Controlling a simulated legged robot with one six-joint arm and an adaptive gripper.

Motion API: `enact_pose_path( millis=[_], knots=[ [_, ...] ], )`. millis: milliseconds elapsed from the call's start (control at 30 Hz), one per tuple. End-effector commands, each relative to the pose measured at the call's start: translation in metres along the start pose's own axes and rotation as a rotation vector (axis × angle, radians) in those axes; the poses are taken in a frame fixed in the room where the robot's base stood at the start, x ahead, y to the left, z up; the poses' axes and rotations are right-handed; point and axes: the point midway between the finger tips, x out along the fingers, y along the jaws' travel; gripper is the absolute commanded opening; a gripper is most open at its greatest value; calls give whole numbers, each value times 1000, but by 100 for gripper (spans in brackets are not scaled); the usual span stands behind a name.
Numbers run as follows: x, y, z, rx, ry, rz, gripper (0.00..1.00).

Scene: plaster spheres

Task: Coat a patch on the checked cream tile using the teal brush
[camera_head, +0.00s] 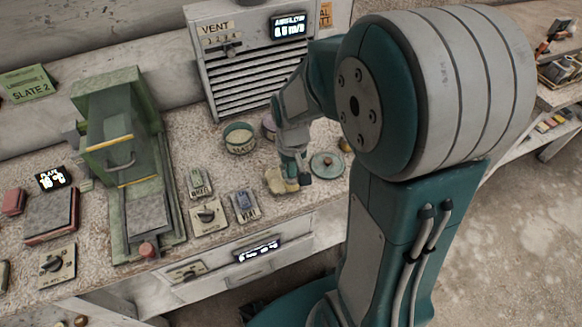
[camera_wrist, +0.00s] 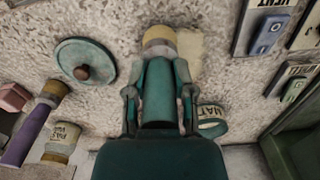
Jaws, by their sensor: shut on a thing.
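My gripper (camera_wrist: 158,92) is shut on the teal brush (camera_wrist: 157,88), with a finger on each side of its handle. The brush has a pale collar and a tan head (camera_wrist: 158,37) that points to the top of the wrist view. A flat cream piece (camera_wrist: 190,48), seemingly the cream tile, lies beside and partly behind the head; I cannot make out checks on it. Whether the bristles touch it is unclear. In the head view my gripper (camera_head: 292,172) is low over the bench, and the cream tile (camera_head: 274,181) shows at its tip.
A teal lid with a brown knob (camera_wrist: 83,68) lies to the left. Switch panels (camera_head: 209,215), a green press (camera_head: 120,130) and a vent box (camera_head: 245,60) surround the spot.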

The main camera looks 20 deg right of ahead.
Motion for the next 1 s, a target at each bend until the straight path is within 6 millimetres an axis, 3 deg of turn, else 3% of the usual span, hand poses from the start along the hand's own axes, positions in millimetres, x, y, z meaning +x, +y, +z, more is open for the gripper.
enact_pose_path(
  millis=[633, 1000],
  knots=[
    [0, -3, -33, 0, 0, 0, 0],
    [-1, -3, -34, 0, 0, 0, 0]
  ],
)
